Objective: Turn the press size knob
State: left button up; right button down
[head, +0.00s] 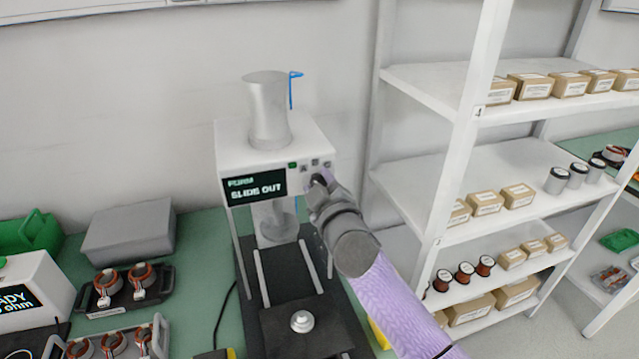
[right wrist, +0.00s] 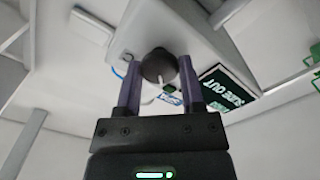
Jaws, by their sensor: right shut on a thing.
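The press (head: 228,140) stands on the green bench, a white box with a metal cylinder on top and a screen (head: 255,187) reading "FORM SLIDE OUT". The size knob (right wrist: 158,66) is round and dark with a pale pointer line. It sits between the two fingers of my right gripper (head: 320,183) in the right wrist view. That gripper is shut on the knob at the right of the press front. In the head view the gripper and wrist hide most of the knob. My left gripper is not in view.
The slide plate (head: 275,333) with a small round metal piece lies below the press. Copper-wound stators in a dark tray (head: 122,309) and a grey box (head: 130,230) stand to the left. A white shelf (head: 435,76) with small boxes rises close on the right.

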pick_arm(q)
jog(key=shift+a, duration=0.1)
pick_arm(e)
jog(key=shift+c, duration=1.2)
grip_release()
pick_arm(q)
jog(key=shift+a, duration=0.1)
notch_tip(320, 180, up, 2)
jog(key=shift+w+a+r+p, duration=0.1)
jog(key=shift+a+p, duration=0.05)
jog(key=shift+p, duration=0.95)
pick_arm(e)
jog(key=v, duration=1)
